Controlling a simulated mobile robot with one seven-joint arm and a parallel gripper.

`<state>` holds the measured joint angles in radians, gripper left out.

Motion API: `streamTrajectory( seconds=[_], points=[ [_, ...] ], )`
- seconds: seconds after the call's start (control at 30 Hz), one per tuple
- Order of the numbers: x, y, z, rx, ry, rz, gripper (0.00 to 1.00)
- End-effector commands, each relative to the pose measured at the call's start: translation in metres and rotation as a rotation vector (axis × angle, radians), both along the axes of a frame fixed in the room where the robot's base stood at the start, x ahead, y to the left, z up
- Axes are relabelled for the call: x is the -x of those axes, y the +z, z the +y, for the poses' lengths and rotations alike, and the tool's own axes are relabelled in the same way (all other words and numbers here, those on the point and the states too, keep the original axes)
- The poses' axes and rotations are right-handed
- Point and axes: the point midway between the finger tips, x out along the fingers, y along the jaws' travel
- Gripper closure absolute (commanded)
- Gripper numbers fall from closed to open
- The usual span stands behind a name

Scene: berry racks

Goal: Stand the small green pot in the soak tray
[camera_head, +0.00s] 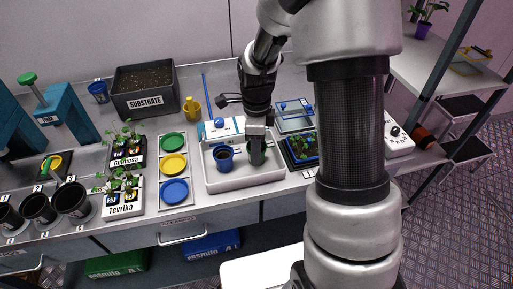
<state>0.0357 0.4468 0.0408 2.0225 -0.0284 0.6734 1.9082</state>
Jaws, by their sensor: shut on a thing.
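My gripper (257,139) points down over the right half of a white tray (246,181), which looks like the soak tray. It is shut on a small dark green pot (257,154), which looks upright. The pot is in or just above the tray; I cannot tell whether its base touches the tray floor. A blue pot (224,158) stands in the left half of the tray, apart from the green one.
A blue-and-white device (222,128) stands behind the tray. Green, yellow and blue discs (173,164) lie to the left, beside labelled seedling trays (123,204). A dark seedling tray (300,150) is close on the right. A substrate box (146,103) stands behind left.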

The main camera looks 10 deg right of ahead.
Motion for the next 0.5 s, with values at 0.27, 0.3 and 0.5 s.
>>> streamTrajectory(
  seconds=[0.27,0.3,0.5],
  points=[
    [0.0001,-0.0004,0.0001,0.0,0.0,0.0,0.39],
    [0.0001,-0.0004,0.0001,0.0,0.0,0.0,0.39],
    [-0.0005,0.0067,0.0002,0.001,0.0,-0.002,0.39]
  ],
)
